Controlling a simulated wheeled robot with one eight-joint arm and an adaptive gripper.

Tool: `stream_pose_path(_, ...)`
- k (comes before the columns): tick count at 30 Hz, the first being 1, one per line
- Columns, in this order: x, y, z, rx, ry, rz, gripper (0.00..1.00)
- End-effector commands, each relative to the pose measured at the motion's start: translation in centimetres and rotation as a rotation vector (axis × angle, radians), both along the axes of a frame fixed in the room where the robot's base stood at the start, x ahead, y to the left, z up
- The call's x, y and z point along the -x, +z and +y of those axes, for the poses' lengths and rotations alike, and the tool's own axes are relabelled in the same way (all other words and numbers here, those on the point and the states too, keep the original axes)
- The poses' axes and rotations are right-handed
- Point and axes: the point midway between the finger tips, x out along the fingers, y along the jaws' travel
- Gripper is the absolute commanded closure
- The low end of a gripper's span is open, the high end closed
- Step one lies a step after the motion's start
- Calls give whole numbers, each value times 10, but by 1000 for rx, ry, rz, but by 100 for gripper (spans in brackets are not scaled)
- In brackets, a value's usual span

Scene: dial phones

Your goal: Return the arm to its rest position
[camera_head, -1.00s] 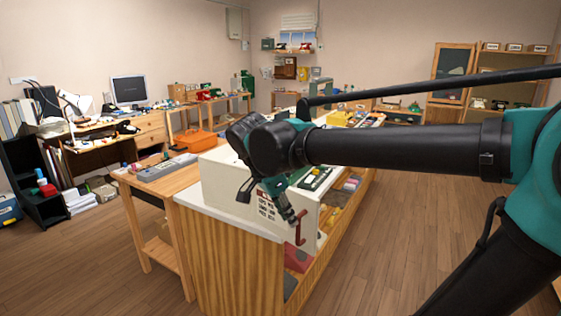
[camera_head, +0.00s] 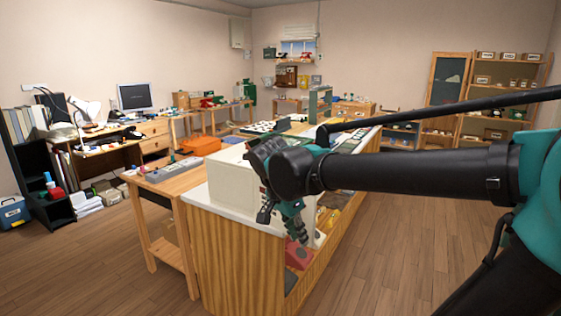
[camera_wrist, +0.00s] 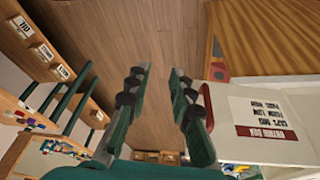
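My gripper (camera_head: 300,235) hangs at the end of my arm in front of the near end of the counter, pointing down. In the wrist view, its two dark green fingers (camera_wrist: 159,75) stand apart with bare floor between them, so it is open and empty. A white box with a red label and printed text (camera_wrist: 270,120) is to the right of the fingers in the wrist view. In the head view, the white box (camera_head: 232,180) stands on the counter's near end, partly hidden by my wrist.
The wooden counter (camera_head: 235,262) with a white top has open shelves holding a red thing (camera_head: 298,254). A wooden side table (camera_head: 165,190) stands at its left. Shelving (camera_head: 505,95) is at the back right. The floor (camera_head: 400,245) right of the counter is clear.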

Motion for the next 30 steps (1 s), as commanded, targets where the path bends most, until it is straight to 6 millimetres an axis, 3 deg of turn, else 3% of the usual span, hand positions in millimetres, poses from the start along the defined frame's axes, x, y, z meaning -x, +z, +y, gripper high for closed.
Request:
stream_pose_path(11, -1, -72, -56, -68, 284, 56, 78)
stream_pose_path(18, 18, -140, -111, -92, 606, 21, 78)
stream_pose_path(21, 28, -159, -127, -75, 724, -8, 78)
stream_pose_path(30, 46, -184, -146, -22, 893, -57, 78)
